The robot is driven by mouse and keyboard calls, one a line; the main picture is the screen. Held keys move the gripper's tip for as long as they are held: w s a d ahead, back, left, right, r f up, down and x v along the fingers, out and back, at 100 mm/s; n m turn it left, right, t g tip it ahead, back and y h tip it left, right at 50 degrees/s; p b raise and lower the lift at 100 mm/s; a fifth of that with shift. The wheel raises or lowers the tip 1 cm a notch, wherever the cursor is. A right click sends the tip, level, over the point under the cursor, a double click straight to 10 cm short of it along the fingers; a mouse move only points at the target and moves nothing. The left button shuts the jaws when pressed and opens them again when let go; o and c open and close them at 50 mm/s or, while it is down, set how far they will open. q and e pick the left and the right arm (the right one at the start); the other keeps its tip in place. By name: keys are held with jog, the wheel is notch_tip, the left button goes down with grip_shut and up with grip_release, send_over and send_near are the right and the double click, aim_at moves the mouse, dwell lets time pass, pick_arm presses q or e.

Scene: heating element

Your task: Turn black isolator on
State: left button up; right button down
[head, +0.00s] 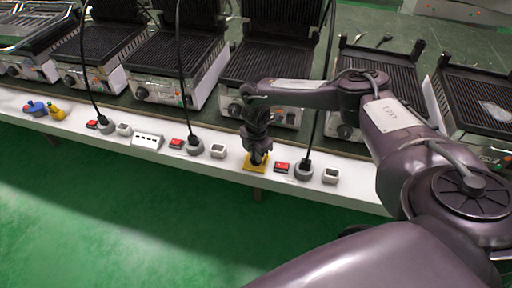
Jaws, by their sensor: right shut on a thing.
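My right gripper (258,158) points down at the white front ledge in the head view. It is shut on the black isolator, whose yellow base (247,165) shows around the fingertips. The isolator's knob is mostly hidden by the dark fingers, so I cannot tell which way it is turned. My right arm reaches in from the right and bends down to the ledge. My left gripper is not in view.
Black contact grills (176,52) stand in a row behind the ledge (110,143). Red switches (281,167) and grey sockets with plugged black cables (303,170) flank the isolator. A blue isolator (36,108) and a yellow one (56,113) sit far left. Green floor lies in front.

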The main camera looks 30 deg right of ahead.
jog(key=shift+s+r+m+p, duration=0.15)
jog(key=shift+m+p, duration=0.15)
jog(key=shift+m, duration=0.3)
jog(key=m+p, duration=0.3)
jog(key=m, duration=0.1)
jog(key=shift+m, duration=0.3)
pick_arm(q)
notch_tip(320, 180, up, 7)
jog(key=p, duration=0.2)
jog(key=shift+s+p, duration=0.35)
jog(key=shift+p, duration=0.05)
pick_arm(e)
jog(key=m, duration=0.5)
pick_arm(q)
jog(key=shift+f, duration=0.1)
pick_arm(e)
jog(key=c, duration=1.4)
grip_release()
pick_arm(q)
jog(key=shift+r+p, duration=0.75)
pick_arm(e)
notch_tip(320, 180, up, 8)
jog(key=shift+f, duration=0.2)
